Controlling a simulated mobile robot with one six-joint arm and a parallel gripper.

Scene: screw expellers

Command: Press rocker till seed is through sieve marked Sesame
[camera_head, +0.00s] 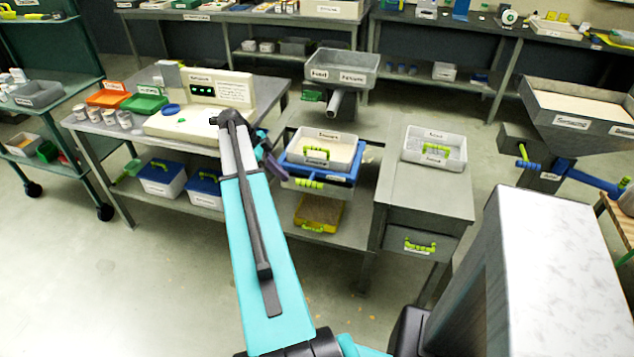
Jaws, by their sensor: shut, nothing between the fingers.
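A sieve tray (322,148) with a green handle sits in a blue frame (363,157) on the middle bench. Its front label is too small to read surely. A second sieve tray (435,148) with a green handle stands on the grey cabinet to the right. A cream control console (200,112) on the left table has a dark display and a small green control (182,120). I cannot tell which part is the rocker. My gripper (272,162), small and partly hidden behind my arm, is shut and empty, between the console and the blue frame.
A grey hopper (341,70) with a spout (335,102) stands above and behind the blue frame. A large hopper (580,105) is at the right. Orange and green trays and several cups crowd the left table. The floor in front is mostly clear.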

